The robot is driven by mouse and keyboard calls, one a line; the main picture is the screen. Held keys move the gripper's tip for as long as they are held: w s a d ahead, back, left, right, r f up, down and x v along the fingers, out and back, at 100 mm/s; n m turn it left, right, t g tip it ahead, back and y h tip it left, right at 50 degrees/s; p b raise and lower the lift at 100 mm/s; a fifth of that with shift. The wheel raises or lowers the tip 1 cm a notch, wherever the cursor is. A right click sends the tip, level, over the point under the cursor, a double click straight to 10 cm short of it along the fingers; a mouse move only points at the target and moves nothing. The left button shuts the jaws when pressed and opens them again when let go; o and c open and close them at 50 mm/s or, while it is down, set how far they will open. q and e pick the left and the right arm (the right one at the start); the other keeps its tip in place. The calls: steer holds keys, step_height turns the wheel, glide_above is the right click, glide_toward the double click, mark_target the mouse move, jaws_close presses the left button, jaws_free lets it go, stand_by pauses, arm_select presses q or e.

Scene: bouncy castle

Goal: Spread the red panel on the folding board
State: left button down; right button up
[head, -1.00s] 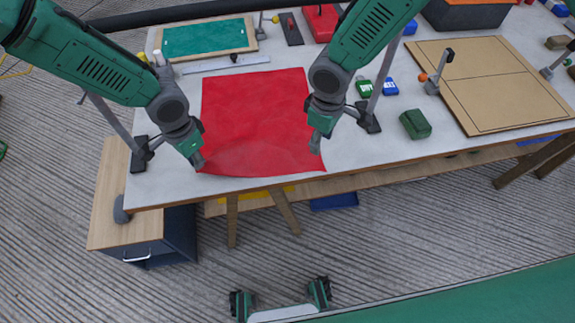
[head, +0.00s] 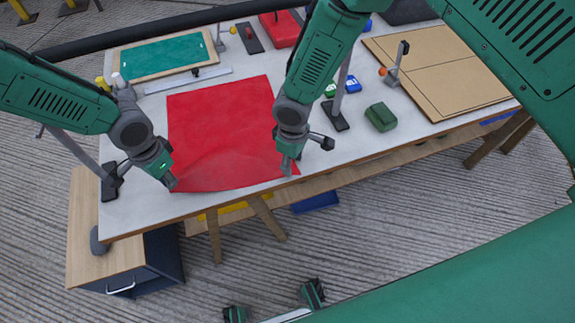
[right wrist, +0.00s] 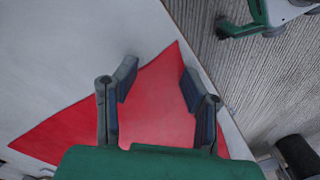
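The red panel (head: 225,125) lies mostly flat on the pale table, left of the folding board (head: 445,65). The board is brown, with a line across it. My left gripper (head: 172,183) is at the panel's near left corner; its fingers are too small to judge. My right gripper (head: 288,170) is at the near right corner. In the right wrist view, the fingers of my right gripper (right wrist: 158,90) stand wide apart, with a corner of the red panel (right wrist: 155,95) showing between them. The panel's near edge is curved and slightly creased.
A green block (head: 381,117) and a stand with an orange ball (head: 384,71) are between panel and board. A framed green sheet (head: 165,54) and a metal ruler (head: 190,82) lie behind the panel. A wooden cabinet (head: 90,235) stands at the near left.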

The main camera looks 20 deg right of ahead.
steer(key=shift+f, duration=0.3)
jaws_close()
steer(key=shift+r, duration=0.1)
steer(key=shift+r, duration=2.45)
